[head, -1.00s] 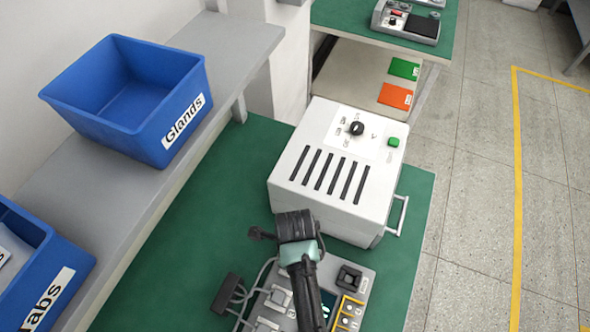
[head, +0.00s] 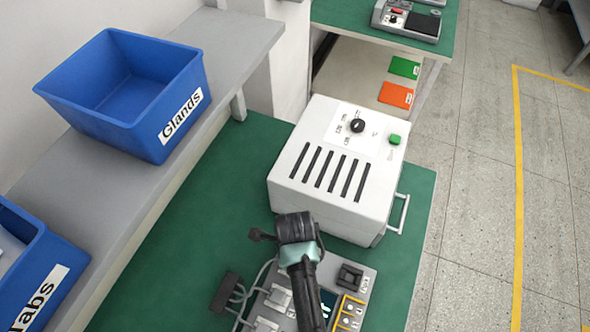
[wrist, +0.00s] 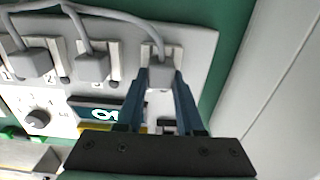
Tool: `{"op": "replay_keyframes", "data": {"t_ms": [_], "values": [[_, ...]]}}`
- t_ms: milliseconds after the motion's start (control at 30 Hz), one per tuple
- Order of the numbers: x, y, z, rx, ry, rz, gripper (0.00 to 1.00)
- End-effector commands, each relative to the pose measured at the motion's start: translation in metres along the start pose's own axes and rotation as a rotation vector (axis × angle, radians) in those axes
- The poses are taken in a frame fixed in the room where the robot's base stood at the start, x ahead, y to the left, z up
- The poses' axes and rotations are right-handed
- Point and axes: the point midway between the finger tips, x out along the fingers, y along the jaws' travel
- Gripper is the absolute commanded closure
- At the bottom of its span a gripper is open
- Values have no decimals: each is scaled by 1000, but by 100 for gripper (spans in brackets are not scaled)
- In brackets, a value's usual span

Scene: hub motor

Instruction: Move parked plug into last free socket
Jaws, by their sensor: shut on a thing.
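The grey socket unit (wrist: 200,45) lies on the green bench, with numbered sockets, a knob and a small lit display. In the wrist view, two grey plugs (wrist: 30,62) (wrist: 92,67) sit at the sockets on the left, each with a grey cable. My gripper (wrist: 160,80) is shut on a third grey plug (wrist: 159,72), at the white socket plate (wrist: 146,52) on the right. Its cable runs up and left. I cannot tell whether this plug is fully seated. In the head view, my arm (head: 300,260) hides the held plug; the unit's black square fitting (head: 349,275) shows at right.
A white slotted cabinet (head: 335,170) stands just behind the unit. A black cable block (head: 226,292) lies left of it. Blue bins (head: 130,90) (head: 35,275) stand on the grey shelf (head: 215,45) at left. Bare green bench (head: 190,245) lies between shelf and unit.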

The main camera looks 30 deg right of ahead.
Motion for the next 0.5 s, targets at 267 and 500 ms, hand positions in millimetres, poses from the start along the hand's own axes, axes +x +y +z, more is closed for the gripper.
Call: {"op": "replay_keyframes", "data": {"t_ms": [267, 500], "values": [[2, 0, 0, 0, 0, 0, 100], [2, 0, 0, 0, 0, 0, 35]]}}
